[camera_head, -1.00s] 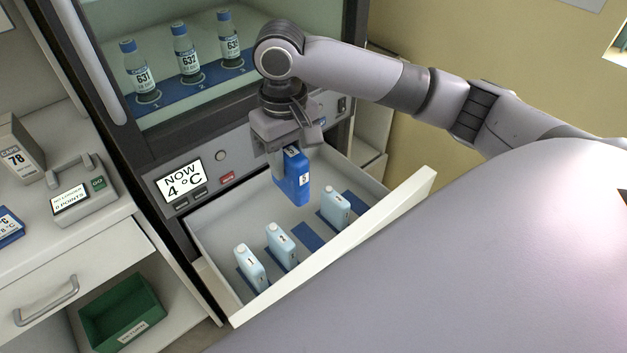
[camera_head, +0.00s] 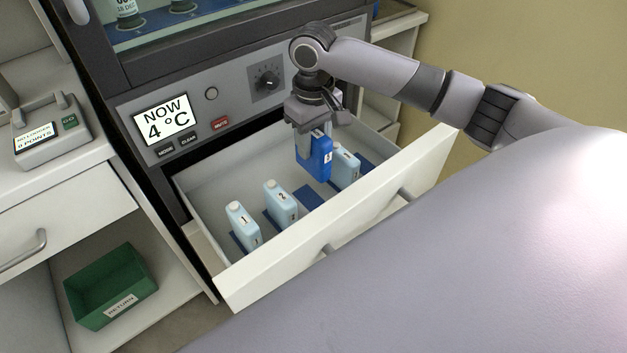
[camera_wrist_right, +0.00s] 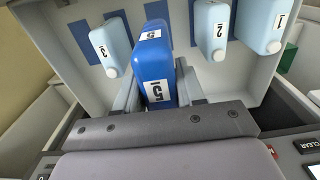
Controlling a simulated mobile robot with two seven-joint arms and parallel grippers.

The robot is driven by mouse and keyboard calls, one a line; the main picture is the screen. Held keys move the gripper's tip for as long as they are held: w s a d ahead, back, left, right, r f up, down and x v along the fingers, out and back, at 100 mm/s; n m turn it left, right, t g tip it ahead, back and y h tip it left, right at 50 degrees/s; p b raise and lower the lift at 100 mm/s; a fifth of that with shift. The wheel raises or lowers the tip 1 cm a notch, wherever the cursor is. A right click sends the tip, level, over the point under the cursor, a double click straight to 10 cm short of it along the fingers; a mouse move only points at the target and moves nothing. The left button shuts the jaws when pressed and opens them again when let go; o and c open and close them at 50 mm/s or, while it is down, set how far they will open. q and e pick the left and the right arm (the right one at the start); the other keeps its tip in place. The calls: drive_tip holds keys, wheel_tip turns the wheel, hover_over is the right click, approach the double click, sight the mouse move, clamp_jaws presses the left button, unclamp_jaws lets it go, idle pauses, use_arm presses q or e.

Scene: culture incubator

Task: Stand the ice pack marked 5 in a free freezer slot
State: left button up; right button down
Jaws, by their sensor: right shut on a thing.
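The dark blue ice pack marked 5 (camera_head: 314,158) hangs upright in my right gripper (camera_head: 312,132), over the open freezer drawer (camera_head: 205,182). In the right wrist view the pack (camera_wrist_right: 153,65) sits between the fingers (camera_wrist_right: 160,88) with its 5 label facing the camera. In the head view it is above a bare blue slot mark (camera_head: 308,197), between packs 2 and 3. Pale packs marked 1 (camera_head: 243,226), 2 (camera_head: 280,204) and 3 (camera_head: 345,165) stand in the drawer. Pack 3 is partly hidden behind pack 5. My left gripper is out of view.
Another blue slot mark (camera_head: 366,169) shows beyond pack 3. The drawer's front wall (camera_head: 340,222) stands on the near side. The control panel with a 4 °C display (camera_head: 166,119) is behind the drawer. A green return bin (camera_head: 110,285) is at lower left.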

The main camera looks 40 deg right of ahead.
wheel_tip(320, 180, down, 11)
drive_tip(key=shift+r+b, duration=0.2)
drive_tip(key=shift+b, duration=0.8)
drive_tip(key=shift+f, duration=0.3)
drive_tip(key=shift+f, duration=0.15)
drive_tip(key=c, duration=0.7)
unclamp_jaws()
drive_tip(key=shift+r, duration=0.3)
wheel_tip(320, 180, up, 12)
drive_tip(key=p, duration=0.2)
drive_tip(key=shift+f+p, duration=0.15)
drive_tip(key=shift+p, duration=0.2)
